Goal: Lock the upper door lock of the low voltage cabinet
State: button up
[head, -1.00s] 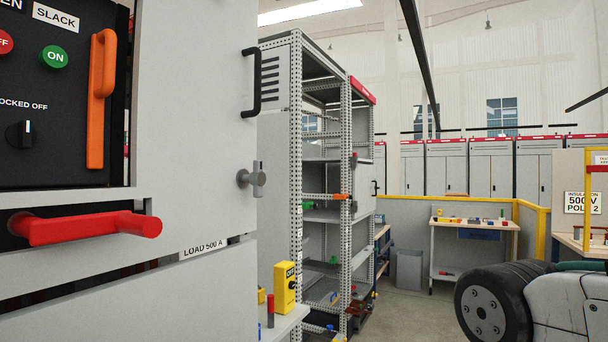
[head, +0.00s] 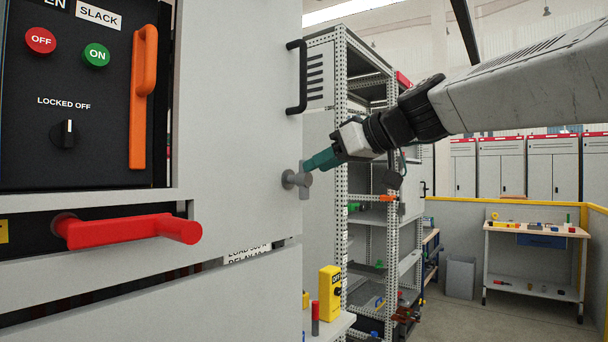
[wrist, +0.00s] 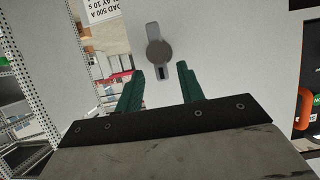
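The lock (head: 289,180) is a grey round hub with a short upright bar on the right edge of the light grey cabinet door (head: 235,115). In the wrist view the lock (wrist: 158,47) lies just beyond and between my fingertips, its bar nearly in line with the fingers. My gripper (head: 308,165) comes from the right with its teal fingers close to the lock. In the wrist view my gripper (wrist: 160,70) is open, the two fingers apart with nothing between them. Whether a finger touches the lock I cannot tell.
A black door handle (head: 296,77) is above the lock. A red lever (head: 125,231) and an orange handle (head: 143,98) are to the left. A perforated shelf rack (head: 342,150) stands behind my gripper. A yellow box (head: 329,293) sits on a shelf below.

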aim_at(304, 173)
jog(key=x, duration=0.5)
jog(key=shift+w+a+f, duration=0.1)
jog(key=shift+f, duration=0.1)
grip_shut()
